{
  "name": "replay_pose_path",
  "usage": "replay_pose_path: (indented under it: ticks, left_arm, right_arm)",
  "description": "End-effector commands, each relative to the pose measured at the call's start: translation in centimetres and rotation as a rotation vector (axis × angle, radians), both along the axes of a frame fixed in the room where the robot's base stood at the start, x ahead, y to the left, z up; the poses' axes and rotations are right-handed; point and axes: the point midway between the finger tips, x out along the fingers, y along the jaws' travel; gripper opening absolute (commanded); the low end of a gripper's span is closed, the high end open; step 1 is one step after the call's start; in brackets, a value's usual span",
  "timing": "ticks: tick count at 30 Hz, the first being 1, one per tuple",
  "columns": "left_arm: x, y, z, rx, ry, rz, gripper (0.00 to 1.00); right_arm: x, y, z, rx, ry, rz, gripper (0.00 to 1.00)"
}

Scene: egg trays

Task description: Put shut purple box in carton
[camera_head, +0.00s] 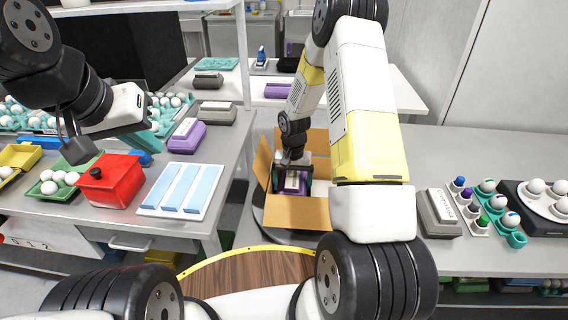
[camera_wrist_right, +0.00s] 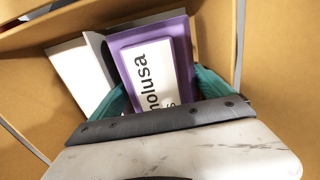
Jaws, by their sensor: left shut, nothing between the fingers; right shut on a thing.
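The open brown carton (camera_head: 297,213) stands in the gap between the tables, its flaps spread outward. My right gripper (camera_head: 293,184) reaches down inside it, shut on a purple box. The purple box (camera_wrist_right: 120,41) has a white label with black print, and its lid looks shut. It sits between the teal fingers in the right wrist view, tilted there, with carton walls around it. Whether its underside touches the carton floor is hidden. My left gripper (camera_head: 151,142) is shut and empty above the left table, near a blue item and the red pot.
A pale grey-white object (camera_wrist_right: 78,72) lies beside the purple box inside the carton. Another purple box (camera_head: 187,137) stands on the left table, near a red pot (camera_head: 110,182) and a tray of blue strips (camera_head: 150,208). A grey box (camera_head: 438,214) and egg trays occupy the right table.

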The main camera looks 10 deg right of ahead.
Motion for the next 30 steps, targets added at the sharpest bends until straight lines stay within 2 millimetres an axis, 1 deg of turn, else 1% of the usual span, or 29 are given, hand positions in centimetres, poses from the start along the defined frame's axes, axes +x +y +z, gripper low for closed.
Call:
replay_pose_path:
  ticks: [15, 16, 17, 22, 25, 28, 30]
  left_arm:
    - [0.0, 0.0, 0.0, 0.0, 0.0, 0.0, 0.0]
    - [0.0, 0.0, 0.0, 0.0, 0.0, 0.0, 0.0]
    - [0.0, 0.0, 0.0, 0.0, 0.0, 0.0, 0.0]
    - [0.0, 0.0, 0.0, 0.0, 0.0, 0.0, 0.0]
    - [0.0, 0.0, 0.0, 0.0, 0.0, 0.0, 0.0]
    - [0.0, 0.0, 0.0, 0.0, 0.0, 0.0, 0.0]
    - [0.0, 0.0, 0.0, 0.0, 0.0, 0.0, 0.0]
  right_arm:
    - [0.0, 0.1, -0.4, 0.001, 0.0, 0.001, 0.55]
    - [0.0, 0.1, -0.4, 0.001, 0.0, 0.001, 0.97]
    - [0.0, 0.0, -0.4, 0.001, 0.0, 0.001, 1.0]
    - [-0.1, 0.0, -0.5, 0.0, 0.003, 0.0, 1.0]
    - [-0.1, 0.0, -0.2, 0.0, 0.002, 0.0, 1.0]
    - [0.0, 0.0, 1.0, 0.0, 0.001, -0.001, 1.0]
    - [0.0, 0.0, 2.3, 0.0, -0.003, -0.002, 1.0]
